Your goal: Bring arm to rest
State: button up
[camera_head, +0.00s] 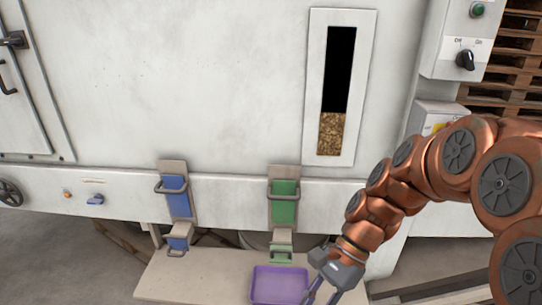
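My arm comes in from the right in copper-coloured links. My gripper (322,297) hangs at the bottom of the view, pointing down, just right of a purple tray (282,286). Its two fingers look spread apart, with nothing seen between them. The fingertips run close to the lower edge of the picture. One finger overlaps the tray's right edge in the view; I cannot tell whether they touch.
The tray stands on a beige shelf (200,277) below a white machine (200,80). The machine has a window (332,133) with pellets, a blue latch (177,197) and a green latch (284,204). A control box (457,40) and wooden pallets (513,70) are at right.

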jog(key=s+d+n+t+h, duration=0.3)
jog(key=s+d+n+h, duration=0.3)
jog(key=s+d+n, duration=0.4)
jog(key=shift+s+d+r+n+t, duration=0.3)
jog(key=shift+s+r+n, duration=0.2)
jog(key=shift+s, duration=0.2)
